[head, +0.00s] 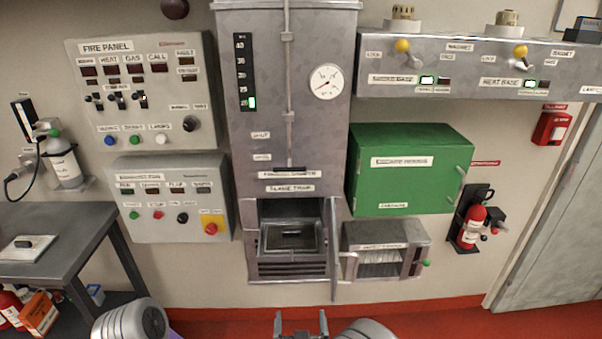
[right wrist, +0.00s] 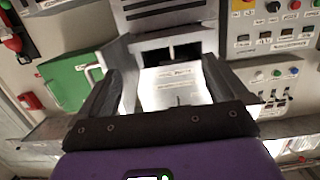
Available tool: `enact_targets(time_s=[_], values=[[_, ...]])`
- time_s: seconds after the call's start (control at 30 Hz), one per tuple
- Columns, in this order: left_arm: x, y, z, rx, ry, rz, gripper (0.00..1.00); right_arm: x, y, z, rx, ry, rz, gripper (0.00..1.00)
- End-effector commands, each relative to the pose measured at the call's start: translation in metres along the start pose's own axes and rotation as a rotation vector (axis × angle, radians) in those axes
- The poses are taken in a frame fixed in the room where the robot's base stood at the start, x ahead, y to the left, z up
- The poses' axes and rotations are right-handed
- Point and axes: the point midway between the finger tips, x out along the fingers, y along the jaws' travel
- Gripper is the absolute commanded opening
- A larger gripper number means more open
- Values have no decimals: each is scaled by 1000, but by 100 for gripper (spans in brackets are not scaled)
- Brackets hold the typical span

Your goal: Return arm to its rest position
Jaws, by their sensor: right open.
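My right gripper (head: 301,318) shows at the bottom middle of the head view, its two fingers apart with nothing between them. In the right wrist view the open right gripper (right wrist: 160,85) has a dark finger on each side and a clear gap. It is in front of the wall equipment and touches nothing that I can see. My left gripper is not in view; only a rounded grey part of my own body shows at the bottom left of the head view.
A grey tower cabinet (head: 287,100) has its lower door (head: 336,255) swung open, with a tray (head: 291,240) inside. A green box (head: 410,170), a fire panel (head: 143,90) and an extinguisher (head: 470,228) hang on the wall. A grey table (head: 70,240) stands left.

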Motion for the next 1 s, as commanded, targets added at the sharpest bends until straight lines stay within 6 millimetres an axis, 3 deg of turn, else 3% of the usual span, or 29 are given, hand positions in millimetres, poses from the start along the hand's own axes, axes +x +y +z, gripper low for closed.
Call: enact_targets(time_s=[0.27,0.37,0.5,0.7,0.83,1.0], values=[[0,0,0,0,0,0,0,9,36,84,37,-296,10,100],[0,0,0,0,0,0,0,3,53,126,70,-452,12,100],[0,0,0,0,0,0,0,-22,75,192,148,-716,5,100],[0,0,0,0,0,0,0,-78,92,263,297,-1063,-29,100],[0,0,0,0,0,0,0,-113,94,287,388,-1231,-64,100],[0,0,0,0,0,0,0,-140,93,299,460,-1348,-97,100]])
